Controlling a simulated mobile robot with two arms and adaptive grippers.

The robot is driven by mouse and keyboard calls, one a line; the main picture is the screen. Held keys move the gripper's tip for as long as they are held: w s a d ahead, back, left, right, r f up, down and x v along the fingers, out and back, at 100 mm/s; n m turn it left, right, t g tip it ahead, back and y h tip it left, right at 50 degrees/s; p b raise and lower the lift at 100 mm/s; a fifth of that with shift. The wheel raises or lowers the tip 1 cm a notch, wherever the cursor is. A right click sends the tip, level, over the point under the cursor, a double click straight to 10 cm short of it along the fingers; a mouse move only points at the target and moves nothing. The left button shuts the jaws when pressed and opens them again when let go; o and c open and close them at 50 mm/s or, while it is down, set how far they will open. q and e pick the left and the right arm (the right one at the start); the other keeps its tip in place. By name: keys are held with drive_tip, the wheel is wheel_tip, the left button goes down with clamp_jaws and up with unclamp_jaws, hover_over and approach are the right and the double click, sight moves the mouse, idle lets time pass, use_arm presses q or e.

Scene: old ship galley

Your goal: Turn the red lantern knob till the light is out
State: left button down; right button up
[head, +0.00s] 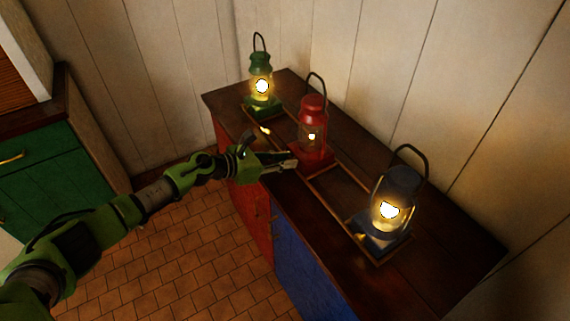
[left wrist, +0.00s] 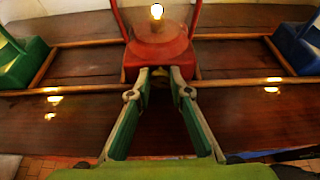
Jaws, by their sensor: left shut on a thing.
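The red lantern (head: 313,112) stands on the dark wooden counter between two other lanterns, its light lit with a smaller glow than theirs. Its red base (left wrist: 160,50) and small bright flame (left wrist: 157,11) show in the left wrist view. My left gripper (head: 292,161) reaches the front of the base from the left. In the left wrist view its fingertips (left wrist: 160,76) are close together at the front of the base, shut on the lantern knob. The knob itself is mostly hidden by the fingers.
A lit green lantern (head: 261,88) stands at the back left and a lit dark blue lantern (head: 398,190) at the front right. A thin wooden rail frame (head: 330,195) runs around the lantern bases. The plank wall is close behind. Counter in front is clear.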

use_arm(q)
drive_tip(key=shift+w+a+f+n+g+h+b, duration=0.1)
drive_tip(key=shift+n+g+h+b, duration=0.2)
drive_tip(key=shift+n+b, duration=0.55)
drive_tip(key=c, duration=2.1)
unclamp_jaws()
drive_tip(key=shift+c, duration=0.2)
drive_tip(key=shift+a, duration=0.1)
drive_tip(key=v, duration=1.2)
